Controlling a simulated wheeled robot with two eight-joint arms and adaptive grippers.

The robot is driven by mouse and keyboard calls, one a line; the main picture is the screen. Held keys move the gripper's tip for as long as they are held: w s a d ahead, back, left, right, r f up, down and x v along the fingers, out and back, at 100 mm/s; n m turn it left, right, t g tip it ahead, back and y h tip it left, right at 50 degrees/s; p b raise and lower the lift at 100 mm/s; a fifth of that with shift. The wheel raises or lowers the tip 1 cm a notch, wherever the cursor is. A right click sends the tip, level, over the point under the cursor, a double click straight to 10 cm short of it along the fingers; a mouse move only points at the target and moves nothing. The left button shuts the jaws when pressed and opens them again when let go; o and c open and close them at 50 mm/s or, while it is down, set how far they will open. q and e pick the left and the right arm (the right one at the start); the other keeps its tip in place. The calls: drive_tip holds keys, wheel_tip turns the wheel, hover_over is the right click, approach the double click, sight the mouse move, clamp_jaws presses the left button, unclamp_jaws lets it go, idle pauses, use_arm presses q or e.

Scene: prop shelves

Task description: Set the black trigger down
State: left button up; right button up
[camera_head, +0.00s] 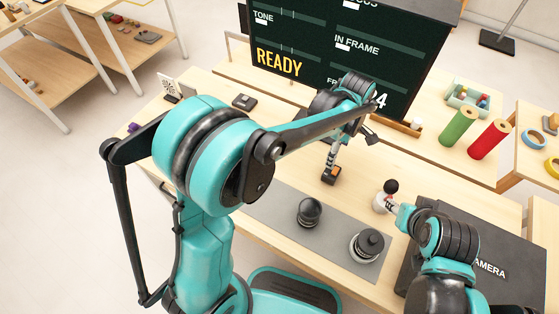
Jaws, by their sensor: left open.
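A small dark block with an orange-brown band (331,175) is on the table just behind the grey mat; it may be the black trigger, but I cannot tell for sure. My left gripper (345,145) reaches over the table from the left and points down. It is open, with its lower parts close above the block; contact is unclear. A flat black box (243,102) lies further left on the table. My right gripper (398,209) is at the lower right, beside a small white bottle with a black and red top (385,197); its fingers are mostly hidden.
A grey mat (275,228) holds two black lens-like items (309,212) (368,246). A black camera case (480,262) is at the right. Green (458,127) and red (489,140) rolls stand behind. A large dark screen (350,45) rises at the back.

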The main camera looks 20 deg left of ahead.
use_arm(q)
drive_tip(key=s+a+r+m+t, duration=0.3)
drive_tip(key=s+a+m, duration=0.4)
drive_tip(key=s+a, duration=0.1)
drive_tip(key=s+a+r+m+t, duration=0.4)
drive_tip(key=s+a+m, duration=0.4)
drive_tip(key=a, duration=0.1)
drive_tip(key=shift+s+a, duration=0.3)
drive_tip(key=shift+c, duration=0.3)
